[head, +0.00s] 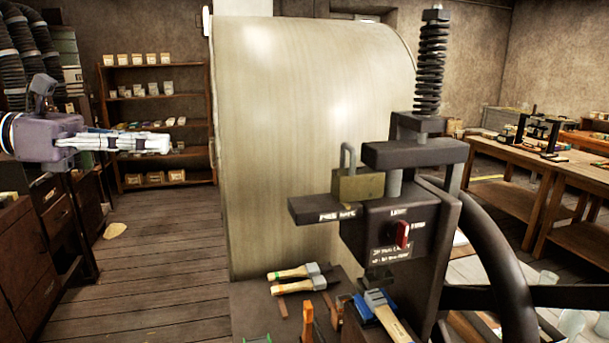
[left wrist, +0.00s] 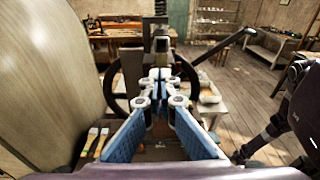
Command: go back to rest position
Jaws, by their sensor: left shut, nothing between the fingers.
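The dark handwheel press (head: 400,230) stands at right centre in the head view, with a coil spring on top, a red switch (head: 402,235) and a brass padlock (head: 357,186) on its body. Its black handwheel (head: 505,265) is on the right side, partly cut off by the frame. My left gripper (head: 168,143) is at the far left, pointing right, shut and empty, in the air and well apart from the press. In the left wrist view its blue-padded fingers (left wrist: 162,76) meet in front of the wheel (left wrist: 118,98) and partly hide the press. My right gripper is not in view.
A large pale curved drum (head: 290,140) stands between my left gripper and the press. Brushes (head: 300,285) lie on the bench below. Dark drawers (head: 30,250) stand at left, shelves (head: 155,110) behind. The wooden floor (head: 160,270) between is mostly clear.

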